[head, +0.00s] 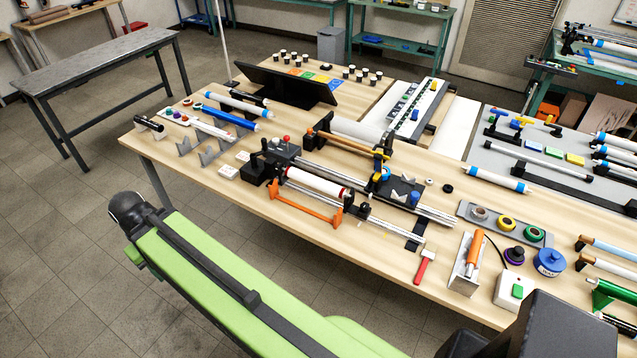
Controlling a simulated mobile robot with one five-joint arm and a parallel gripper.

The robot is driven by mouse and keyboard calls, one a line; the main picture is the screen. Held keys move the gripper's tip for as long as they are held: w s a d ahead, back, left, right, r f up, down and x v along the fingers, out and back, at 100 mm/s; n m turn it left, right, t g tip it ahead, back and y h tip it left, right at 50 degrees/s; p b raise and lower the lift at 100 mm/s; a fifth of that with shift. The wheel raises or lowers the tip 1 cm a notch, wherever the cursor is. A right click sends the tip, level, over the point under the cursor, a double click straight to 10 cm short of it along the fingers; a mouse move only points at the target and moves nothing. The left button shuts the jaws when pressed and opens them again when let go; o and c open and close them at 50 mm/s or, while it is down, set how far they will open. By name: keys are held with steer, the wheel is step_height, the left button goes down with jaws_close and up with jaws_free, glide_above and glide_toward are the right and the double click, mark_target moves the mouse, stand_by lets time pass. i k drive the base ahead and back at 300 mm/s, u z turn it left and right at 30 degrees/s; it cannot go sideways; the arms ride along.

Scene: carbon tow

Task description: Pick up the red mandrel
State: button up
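The only mandrel with red on it is a white cylinder with red bands at its ends (317,182), in the head view near the middle of the table. It lies level in a black and silver winding machine (283,158), between a dark block on the left and a carriage on the right. An orange bar (305,207) lies along its near side. My green arm crosses the lower left, in front of the table, apart from the mandrel. No gripper fingers show.
The wooden table (205,192) is crowded. Blue-banded mandrels (495,180) lie at right and far left. A red-handled brush or hammer (425,265), an orange roller on a stand (467,262) and a tray of coloured rolls (506,225) stand at right. The floor at left is clear.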

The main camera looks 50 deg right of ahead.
mark_target(333, 190)
steer(key=i, duration=0.85)
steer(key=u, duration=0.05)
